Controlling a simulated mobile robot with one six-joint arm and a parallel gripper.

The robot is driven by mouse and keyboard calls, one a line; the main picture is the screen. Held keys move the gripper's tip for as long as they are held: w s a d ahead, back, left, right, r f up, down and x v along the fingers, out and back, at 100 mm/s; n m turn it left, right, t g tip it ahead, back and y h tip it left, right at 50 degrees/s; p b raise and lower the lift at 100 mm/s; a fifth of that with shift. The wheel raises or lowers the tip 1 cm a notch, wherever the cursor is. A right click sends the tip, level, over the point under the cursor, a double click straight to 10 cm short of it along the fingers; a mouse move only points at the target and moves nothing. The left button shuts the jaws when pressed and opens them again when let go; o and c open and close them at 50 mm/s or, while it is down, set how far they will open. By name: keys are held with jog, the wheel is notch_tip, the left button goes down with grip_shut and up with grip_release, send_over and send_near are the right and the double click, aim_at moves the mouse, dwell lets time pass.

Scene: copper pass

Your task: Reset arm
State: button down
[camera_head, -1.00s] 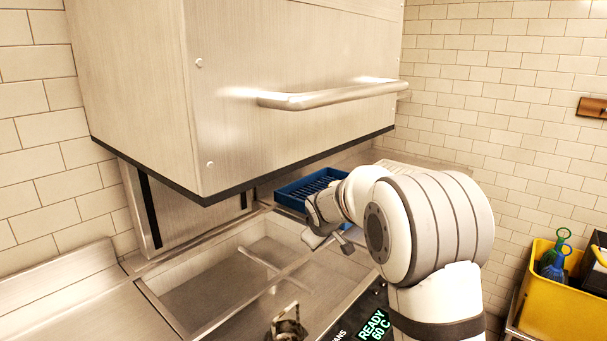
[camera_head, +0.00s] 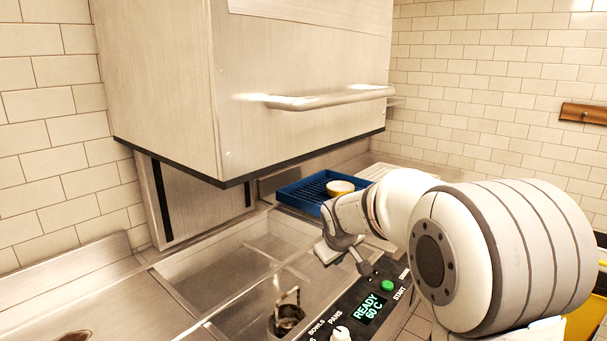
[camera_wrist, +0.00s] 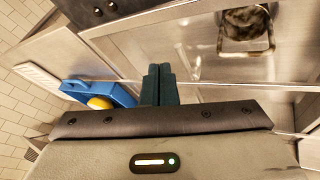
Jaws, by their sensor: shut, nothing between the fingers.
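My gripper (camera_head: 345,254) hangs over the front edge of the steel basin, close to the control panel. In the wrist view the two dark fingers of my gripper (camera_wrist: 159,84) are pressed together with nothing between them. My white arm reaches in from the right in the head view and hides part of the counter behind it.
The raised steel hood (camera_head: 300,60) with its bar handle (camera_head: 330,98) hangs above. A blue rack (camera_head: 300,192) holds a yellow-and-white bowl (camera_head: 341,188). The panel screen (camera_head: 369,307) reads READY 60 C. A metal fitting (camera_head: 287,312) stands in the basin (camera_head: 215,275).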

jog(key=s+d+m+g, duration=0.2)
jog(key=s+d+m, duration=0.1)
jog(key=s, duration=1.3)
jog(key=s+d+m+g, duration=0.1)
jog(key=s+d+m, duration=0.2)
jog(key=s, duration=1.3)
jog(key=shift+d+m+g+y+p, duration=0.3)
jog(key=shift+d+g+p, duration=0.05)
jog(key=shift+g+p, duration=0.1)
